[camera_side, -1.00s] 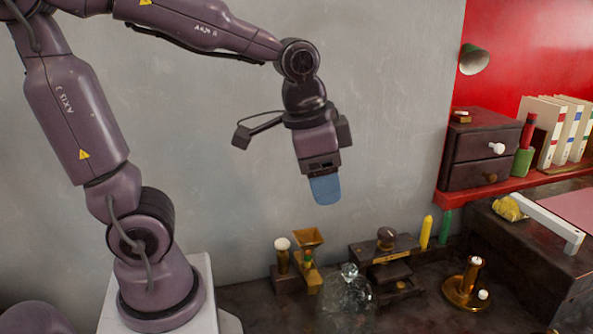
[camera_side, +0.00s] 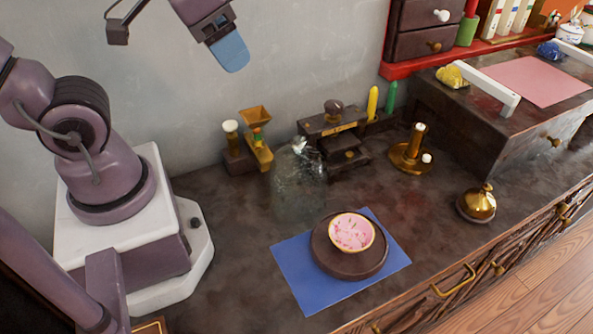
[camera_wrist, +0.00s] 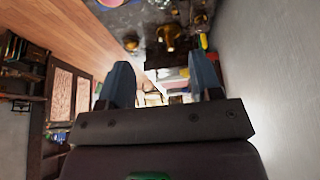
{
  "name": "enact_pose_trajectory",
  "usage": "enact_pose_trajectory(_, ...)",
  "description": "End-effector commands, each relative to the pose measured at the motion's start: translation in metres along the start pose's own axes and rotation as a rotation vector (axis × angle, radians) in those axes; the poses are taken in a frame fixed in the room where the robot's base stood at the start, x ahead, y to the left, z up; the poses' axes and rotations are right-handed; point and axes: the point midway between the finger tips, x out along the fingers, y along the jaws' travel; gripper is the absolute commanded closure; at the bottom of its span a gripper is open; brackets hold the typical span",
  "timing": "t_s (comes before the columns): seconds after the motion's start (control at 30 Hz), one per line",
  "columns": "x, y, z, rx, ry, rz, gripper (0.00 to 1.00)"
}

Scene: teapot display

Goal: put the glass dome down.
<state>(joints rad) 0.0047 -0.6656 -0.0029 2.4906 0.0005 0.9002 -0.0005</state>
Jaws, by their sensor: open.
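The clear glass dome (camera_side: 299,184) stands upright on the dark worktop, just behind the blue mat (camera_side: 297,277). It has a small knob on top. On the mat is a round dark wooden stand (camera_side: 349,264), and on that a pink patterned bowl or dish (camera_side: 352,232). My gripper (camera_side: 232,58) is high up near the wall, well above and to the left of the dome, and touches nothing. In the wrist view my gripper (camera_wrist: 163,85) shows two blue fingers apart with nothing between them.
Behind the dome stand a brass-topped grinder (camera_side: 255,130) and a small dark chest (camera_side: 333,130). To the right are a brass candlestick (camera_side: 410,155) and a brass bell (camera_side: 480,204). A raised dark box (camera_side: 470,125) fills the right side. The worktop left of the mat is clear.

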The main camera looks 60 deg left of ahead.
Motion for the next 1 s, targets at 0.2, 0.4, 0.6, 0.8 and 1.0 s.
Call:
enact_pose_trajectory(0.2, 0.046, 0.003, -0.024, 0.221, -0.228, -0.004, 0.41)
enact_pose_trajectory(0.4, 0.098, 0.007, -0.050, 0.743, -0.419, 0.079, 0.41)
enact_pose_trajectory(0.6, 0.114, 0.006, -0.071, 1.203, -0.455, 0.170, 0.41)
enact_pose_trajectory(0.8, 0.115, 0.005, -0.070, 1.364, -0.452, 0.205, 0.41)
enact_pose_trajectory(1.0, 0.145, 0.001, -0.055, 1.370, -0.455, 0.211, 0.41)
